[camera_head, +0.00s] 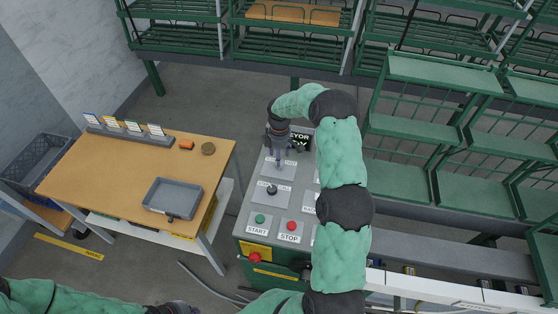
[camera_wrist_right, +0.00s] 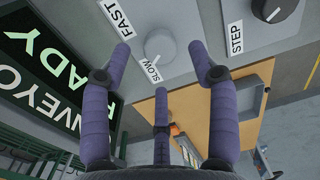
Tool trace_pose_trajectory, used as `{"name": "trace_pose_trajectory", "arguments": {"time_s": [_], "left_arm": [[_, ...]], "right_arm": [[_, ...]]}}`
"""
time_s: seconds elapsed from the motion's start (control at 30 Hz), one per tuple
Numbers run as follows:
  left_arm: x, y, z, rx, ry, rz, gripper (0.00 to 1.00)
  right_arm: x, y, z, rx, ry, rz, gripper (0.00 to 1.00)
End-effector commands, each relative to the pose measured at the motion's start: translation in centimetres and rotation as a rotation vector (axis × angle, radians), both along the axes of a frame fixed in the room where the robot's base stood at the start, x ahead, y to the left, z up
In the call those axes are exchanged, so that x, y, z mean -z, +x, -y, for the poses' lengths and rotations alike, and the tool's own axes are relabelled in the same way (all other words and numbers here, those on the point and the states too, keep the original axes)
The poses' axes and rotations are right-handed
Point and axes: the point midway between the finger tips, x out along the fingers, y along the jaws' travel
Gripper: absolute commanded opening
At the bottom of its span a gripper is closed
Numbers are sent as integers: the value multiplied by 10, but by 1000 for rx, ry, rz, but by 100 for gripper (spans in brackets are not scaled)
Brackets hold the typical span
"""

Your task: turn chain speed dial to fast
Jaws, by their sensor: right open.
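The chain speed dial, a round grey knob (camera_wrist_right: 160,44), sits on the grey panel between the FAST label (camera_wrist_right: 120,17) and the SLOW label (camera_wrist_right: 152,70). Its white pointer mark is towards SLOW. My right gripper (camera_head: 281,160) is open over the upper part of the control box (camera_head: 262,228); its purple fingers are spread around the dial's position in the wrist view, and I see no clear contact.
A STEP dial (camera_wrist_right: 273,9) is beside the speed dial. A READY sign (camera_head: 299,140) stands behind the panel. Lower down are a black knob (camera_head: 271,189), a green START button (camera_head: 260,218) and a red STOP button (camera_head: 292,225). A wooden table (camera_head: 120,188) stands left.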

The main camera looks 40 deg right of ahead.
Motion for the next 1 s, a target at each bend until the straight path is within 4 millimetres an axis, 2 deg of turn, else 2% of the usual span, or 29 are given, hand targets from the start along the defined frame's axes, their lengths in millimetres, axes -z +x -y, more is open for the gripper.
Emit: {"name": "trace_pose_trajectory", "arguments": {"time_s": [0.1, 0.23, 0.63, 0.67, 0.83, 0.87, 1.0], "left_arm": [[-1, 0, 0, 0, 0, 0, 0], [-2, 0, 0, 0, 0, 0, 0], [-2, 0, 0, 0, 0, 0, 0], [-2, 0, 0, 0, 0, 0, 0], [-2, 0, 0, 0, 0, 0, 0], [-2, 0, 0, 0, 0, 0, 0], [-2, 0, 0, 0, 0, 0, 0]], "right_arm": [[17, -1, 0, 0, -1, -1, 60], [30, -1, -1, 1, -1, 1, 60], [36, -1, -1, 1, -1, 2, 60], [36, -1, -1, 1, -1, 2, 54], [36, -1, -1, 1, -1, 2, 6], [36, -1, -1, 1, -1, 2, 4], [36, -1, -1, 1, -1, 2, 4]]}}
